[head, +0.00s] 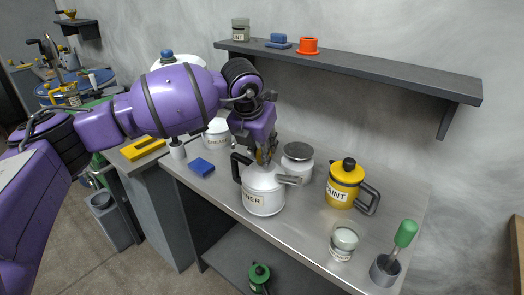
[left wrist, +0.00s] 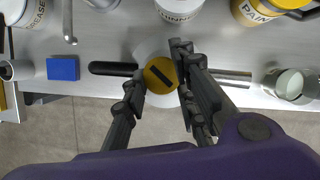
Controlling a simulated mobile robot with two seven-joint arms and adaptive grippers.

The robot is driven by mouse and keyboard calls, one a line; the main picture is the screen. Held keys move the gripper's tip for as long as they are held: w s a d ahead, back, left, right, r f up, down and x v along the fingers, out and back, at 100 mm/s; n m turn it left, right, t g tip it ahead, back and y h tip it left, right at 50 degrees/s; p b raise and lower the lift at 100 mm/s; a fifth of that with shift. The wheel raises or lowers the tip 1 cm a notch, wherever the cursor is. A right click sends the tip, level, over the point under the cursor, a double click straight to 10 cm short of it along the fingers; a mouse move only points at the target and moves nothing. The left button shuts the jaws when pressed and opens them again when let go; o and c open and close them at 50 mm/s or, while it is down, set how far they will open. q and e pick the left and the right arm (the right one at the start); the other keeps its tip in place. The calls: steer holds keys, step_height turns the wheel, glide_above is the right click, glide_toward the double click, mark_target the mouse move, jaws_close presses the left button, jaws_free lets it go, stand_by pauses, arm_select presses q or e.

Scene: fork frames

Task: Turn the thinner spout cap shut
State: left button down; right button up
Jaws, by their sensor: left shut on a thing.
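The thinner can (head: 263,199) is a white pot with a black handle and a metal spout; its label is partly visible, ending in "NER". It stands upright on the metal bench. Its yellow round cap (left wrist: 160,75), with a dark bar across it, shows from above in the left wrist view. My left gripper (head: 265,158) points down over the pot, its fingers on either side of the cap, shut on it. The fingers hide most of the cap in the head view. The spout (left wrist: 230,77) points right and the handle (left wrist: 112,68) left. My right gripper is out of view.
A yellow paint pot (head: 345,188) and a white lidded jar (head: 297,162) stand close behind and to the right. A blue block (head: 201,167) lies left. A pale jar (head: 343,243) and a green-handled tool (head: 405,234) stand front right. A shelf (head: 370,73) hangs above.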

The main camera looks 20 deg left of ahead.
arm_select(q)
steer(key=m+h, duration=0.1)
steer(key=m, duration=0.3)
steer(key=shift+w+a+f+g+h, duration=0.15)
steer(key=shift+a+g+h, duration=0.05)
steer(key=shift+g+h, duration=0.2)
steer(key=m, duration=0.2)
steer(key=m+g+h, duration=0.1)
steer(key=m, duration=0.1)
steer(key=m+b, duration=0.1)
steer(key=m, duration=0.1)
steer(key=shift+w, duration=0.25)
steer(key=shift+h, duration=0.4)
steer(key=c, duration=1.6)
jaws_free()
steer(key=shift+o, duration=0.2)
steer(key=shift+w, duration=0.1)
steer(key=shift+r, duration=0.2)
steer(key=v, duration=1.1)
steer(key=shift+r, duration=0.45)
